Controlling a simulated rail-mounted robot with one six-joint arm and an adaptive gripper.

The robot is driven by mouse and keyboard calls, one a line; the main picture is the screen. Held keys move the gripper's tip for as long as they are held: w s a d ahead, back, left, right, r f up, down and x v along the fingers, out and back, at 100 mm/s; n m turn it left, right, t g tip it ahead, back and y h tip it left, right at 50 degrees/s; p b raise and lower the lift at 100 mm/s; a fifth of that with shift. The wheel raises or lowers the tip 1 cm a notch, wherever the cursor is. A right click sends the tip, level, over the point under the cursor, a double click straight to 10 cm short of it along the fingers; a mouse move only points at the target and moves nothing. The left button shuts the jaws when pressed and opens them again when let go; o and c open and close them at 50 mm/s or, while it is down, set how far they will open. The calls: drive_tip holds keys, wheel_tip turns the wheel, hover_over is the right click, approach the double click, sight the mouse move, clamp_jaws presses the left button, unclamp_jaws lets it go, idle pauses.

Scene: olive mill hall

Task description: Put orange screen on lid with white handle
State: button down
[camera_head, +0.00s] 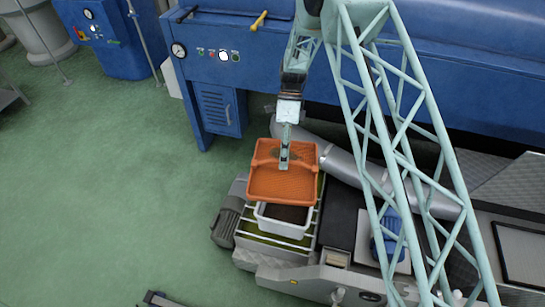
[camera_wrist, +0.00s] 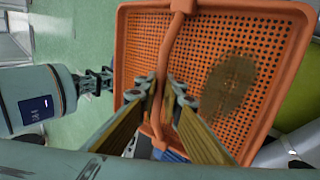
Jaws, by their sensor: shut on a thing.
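The orange screen (camera_head: 280,186) is a shallow perforated tray with a raised rim and a bar across its middle. My gripper (camera_head: 284,160) is shut on that bar and holds the screen above a white bin. In the wrist view the two fingers (camera_wrist: 168,97) close on the bar of the screen (camera_wrist: 215,50), and a brown round patch shows on its mesh. I cannot make out a lid with a white handle for certain; the screen and my arm hide part of the area below.
The white bin (camera_head: 296,230) with dark contents sits on a slatted machine top (camera_head: 275,242). A grey motor (camera_head: 229,216) is at its left. A silver pipe (camera_head: 345,163) runs behind to the right. Blue machines (camera_head: 205,90) line the back. Green floor at left is clear.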

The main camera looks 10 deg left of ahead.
drive_tip(key=d+f+n+t+h+b, duration=0.2)
drive_tip(key=d+f+n, duration=0.3)
drive_tip(key=d, duration=0.6)
drive_tip(key=d+f+n+t+h+b, duration=0.2)
drive_tip(key=d+f+n+b, duration=0.3)
drive_tip(key=d, duration=0.6)
drive_tip(key=d+f+n+t+h+b, duration=0.2)
drive_tip(key=d+f+n, duration=0.3)
drive_tip(key=d, duration=0.6)
drive_tip(key=shift+w+d+n+t+b, duration=0.15)
drive_tip(key=shift+d+n+t+b, duration=0.2)
drive_tip(key=shift+n+b, duration=0.5)
drive_tip(key=shift+d, duration=0.15)
